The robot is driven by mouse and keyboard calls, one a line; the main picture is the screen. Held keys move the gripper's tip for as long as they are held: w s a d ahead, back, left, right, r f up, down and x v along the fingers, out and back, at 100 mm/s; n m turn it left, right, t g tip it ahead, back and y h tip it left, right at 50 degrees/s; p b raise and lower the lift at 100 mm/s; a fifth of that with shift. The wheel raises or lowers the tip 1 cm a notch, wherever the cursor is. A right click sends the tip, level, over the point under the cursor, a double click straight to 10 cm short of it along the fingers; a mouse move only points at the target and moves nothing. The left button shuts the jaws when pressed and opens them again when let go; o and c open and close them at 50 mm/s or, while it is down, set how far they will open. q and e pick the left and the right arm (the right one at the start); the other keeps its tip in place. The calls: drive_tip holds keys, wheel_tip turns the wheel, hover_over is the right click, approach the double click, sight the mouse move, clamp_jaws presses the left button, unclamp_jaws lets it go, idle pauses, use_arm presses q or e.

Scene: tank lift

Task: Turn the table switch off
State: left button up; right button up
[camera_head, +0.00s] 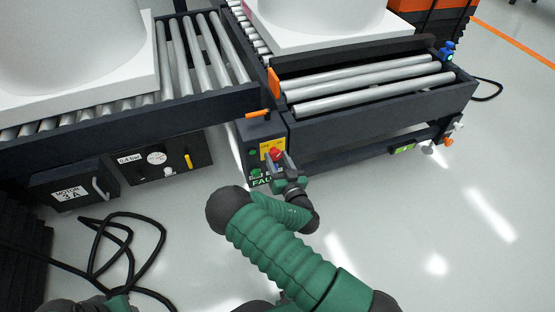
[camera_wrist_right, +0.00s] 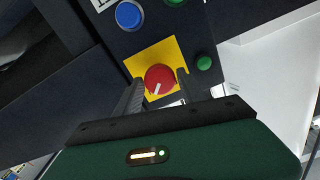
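The table switch is a red round knob (camera_wrist_right: 160,79) with a white mark on a yellow plate (camera_wrist_right: 137,63), on a dark control box. In the head view the red knob (camera_head: 275,154) is partly covered by my right gripper (camera_head: 281,160). In the right wrist view my right gripper (camera_wrist_right: 160,86) is open, with one finger on each side of the knob and small gaps visible. I cannot tell how deep the fingertips reach along it. My left gripper is not in view; only a bit of my left arm shows at the bottom left.
A blue button (camera_wrist_right: 129,15) and a green button (camera_wrist_right: 204,63) sit close to the knob. Roller conveyors (camera_head: 370,84) carrying white tanks stand behind the box. A motor box (camera_head: 75,187) and black cable (camera_head: 125,240) are at left. The floor at right is clear.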

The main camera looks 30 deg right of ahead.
clamp_jaws()
drive_tip(key=shift+a+f+n+p, duration=0.1)
drive_tip(key=shift+n+p, duration=2)
drive_tip(key=shift+n, duration=2.35)
drive_tip(key=shift+a+f+n+p, duration=0.1)
drive_tip(key=shift+n+p, duration=1.95)
drive_tip(key=shift+n, duration=2.4)
